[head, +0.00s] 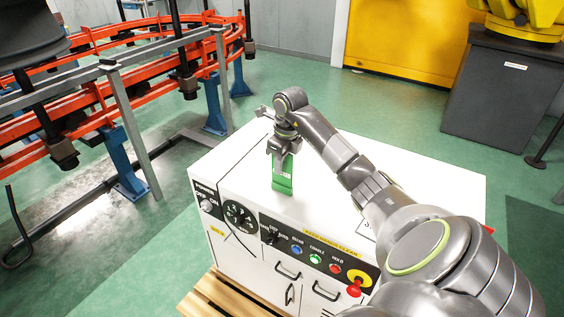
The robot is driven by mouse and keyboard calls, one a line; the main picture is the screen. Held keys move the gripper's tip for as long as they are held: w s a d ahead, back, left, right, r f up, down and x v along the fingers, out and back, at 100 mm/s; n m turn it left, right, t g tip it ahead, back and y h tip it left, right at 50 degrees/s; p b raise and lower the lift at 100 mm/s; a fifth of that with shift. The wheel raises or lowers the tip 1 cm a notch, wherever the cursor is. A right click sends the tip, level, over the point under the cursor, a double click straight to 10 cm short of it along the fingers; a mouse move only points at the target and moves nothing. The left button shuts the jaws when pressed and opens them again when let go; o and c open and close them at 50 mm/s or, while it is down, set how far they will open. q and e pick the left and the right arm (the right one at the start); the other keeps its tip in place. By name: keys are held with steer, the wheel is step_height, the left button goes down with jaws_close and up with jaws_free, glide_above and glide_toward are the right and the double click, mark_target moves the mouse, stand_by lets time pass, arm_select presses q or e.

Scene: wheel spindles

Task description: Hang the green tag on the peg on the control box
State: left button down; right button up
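The green tag (283,184) is a flat green strip hanging down below my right gripper (281,152), in the middle of the head view. The gripper points down and its fingers are closed about the tag's upper part. The tag appears against the white top of the control box (330,215), near its front left part. I cannot tell whether its lower end touches the box. I cannot make out the peg clearly; my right arm covers much of the box top. My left gripper is not in view.
The box front carries a black dial (239,215), a black switch panel with coloured buttons, and a red knob (355,288) on yellow. A wooden pallet (215,297) lies under it. An orange conveyor (90,100) with spindles runs at left. Green floor is clear behind.

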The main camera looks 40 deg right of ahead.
steer(key=shift+r, duration=0.25)
steer(key=r, duration=0.3)
steer(key=s+r+b, duration=0.1)
steer(key=r, duration=0.1)
steer(key=shift+d+r, duration=0.15)
steer(key=shift+d, duration=0.05)
step_height(320, 180, up, 12)
steer(key=s+p, duration=0.1)
steer(key=p, duration=1)
steer(key=shift+s+d+f, duration=0.15)
steer(key=shift+s+f, duration=0.1)
